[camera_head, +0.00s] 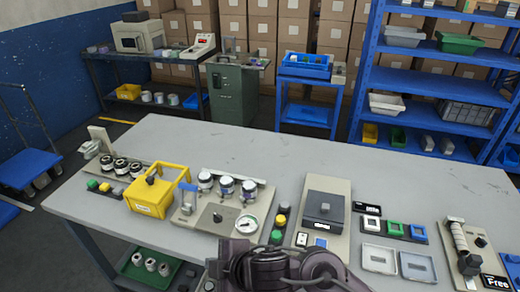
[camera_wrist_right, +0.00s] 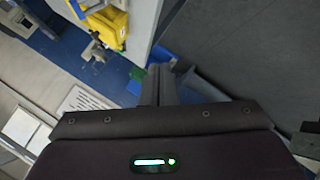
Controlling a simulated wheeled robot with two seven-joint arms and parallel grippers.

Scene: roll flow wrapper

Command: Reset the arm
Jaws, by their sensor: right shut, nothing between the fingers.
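My right arm's dark wrist and gripper (camera_head: 270,265) show at the bottom middle of the head view, in front of the grey worktable (camera_head: 330,150) near its front edge. In the right wrist view the two narrow fingers of my right gripper (camera_wrist_right: 160,76) are together with nothing between them. They point past a table edge toward the floor. My left gripper is in neither view.
On the table are a yellow box (camera_head: 150,198), a gauge panel (camera_head: 213,218), a grey device (camera_head: 323,208), trays (camera_head: 379,258) and a lever unit (camera_head: 462,240). Blue shelving (camera_head: 440,75) stands behind. The table's rear middle is clear.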

